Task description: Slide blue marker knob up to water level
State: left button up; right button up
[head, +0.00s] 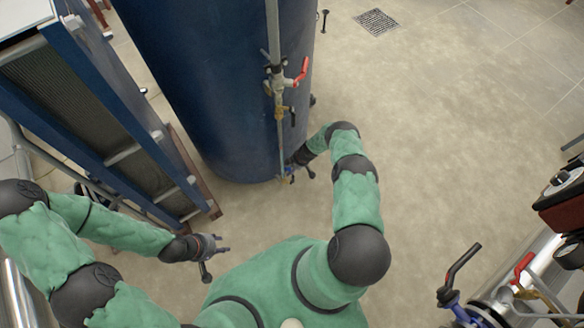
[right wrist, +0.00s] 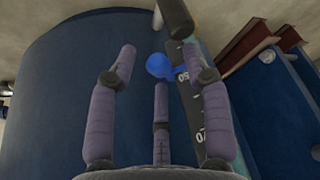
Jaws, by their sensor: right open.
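The blue marker knob (right wrist: 160,66) sits beside a dark scale (right wrist: 196,100) with pale numbers in the right wrist view. My right gripper (right wrist: 160,53) is open, its fingers spread to either side of the knob with visible gaps. In the head view, my right gripper (head: 302,165) is by the low end of the gauge pipe (head: 281,140) on the blue tank (head: 200,70). The knob cannot be made out surely there. The water level cannot be made out. My left gripper (head: 212,248) is open and empty over the floor.
A red-handled valve (head: 302,71) sticks out from the gauge pipe above my right gripper. A blue-framed plate exchanger (head: 110,105) stands at the left. The floor (head: 440,150) at the right is clear.

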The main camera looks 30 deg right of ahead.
grip_shut()
jog(key=shift+a+r, duration=0.1)
jog(key=shift+r, duration=0.1)
dwell(0.3)
